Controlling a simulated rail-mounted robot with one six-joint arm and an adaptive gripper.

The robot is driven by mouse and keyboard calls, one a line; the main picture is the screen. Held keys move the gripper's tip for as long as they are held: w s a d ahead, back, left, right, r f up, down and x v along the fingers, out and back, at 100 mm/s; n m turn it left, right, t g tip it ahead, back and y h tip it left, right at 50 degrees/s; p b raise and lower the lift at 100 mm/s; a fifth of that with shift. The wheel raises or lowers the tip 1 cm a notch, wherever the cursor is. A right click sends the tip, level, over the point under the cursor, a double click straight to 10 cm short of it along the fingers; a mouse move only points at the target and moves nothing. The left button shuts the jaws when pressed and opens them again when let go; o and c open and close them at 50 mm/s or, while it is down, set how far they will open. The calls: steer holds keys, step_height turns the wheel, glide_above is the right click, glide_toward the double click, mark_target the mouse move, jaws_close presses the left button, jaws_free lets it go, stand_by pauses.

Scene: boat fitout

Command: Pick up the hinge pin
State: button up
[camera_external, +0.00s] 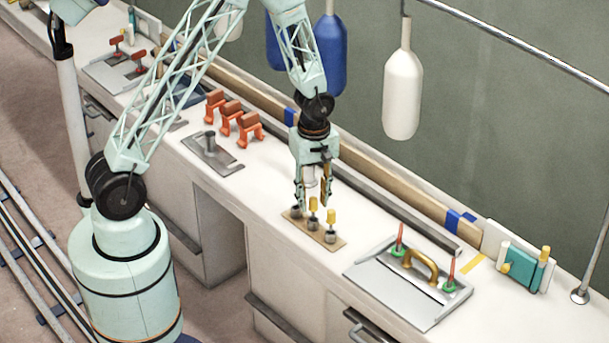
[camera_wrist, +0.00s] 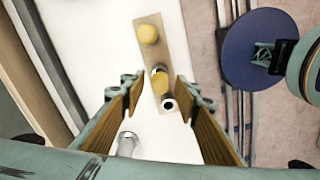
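Two yellow-topped pins stand in grey sockets on a tan strip (camera_external: 336,246) on the white counter. The middle pin (camera_external: 313,205) and the right pin (camera_external: 331,216) look alike; no label shows which is the hinge pin. At the strip's left end a grey socket (camera_external: 296,211) has no yellow top. My gripper (camera_external: 311,201) points down over the strip's left half. In the wrist view its tan-padded fingers (camera_wrist: 160,92) are spread. The nearer yellow top (camera_wrist: 160,82) and a grey ring (camera_wrist: 168,103) show between them, apart from both pads. The farther yellow top (camera_wrist: 148,33) lies beyond.
A grey tray (camera_external: 390,290) with a brass handle and red-and-green pegs lies to the right. Orange brackets (camera_external: 230,115) and a grey plate with a post (camera_external: 212,152) stand left. A metal cylinder (camera_wrist: 127,145) is near my left finger. White and blue fenders (camera_external: 403,95) hang behind.

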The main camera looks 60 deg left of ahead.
steer(key=shift+f, duration=0.25)
stand_by(0.4)
steer(key=c, duration=0.9)
steer(key=shift+c, duration=0.2)
steer(key=shift+r, duration=0.25)
steer(key=shift+r+p, duration=0.5)
steer(key=shift+r, duration=1)
steer(key=shift+s+r, duration=0.15)
steer(key=shift+s, duration=0.1)
steer(key=s, duration=1.3)
steer(key=shift+r+b, duration=0.3)
steer(key=shift+r, duration=0.15)
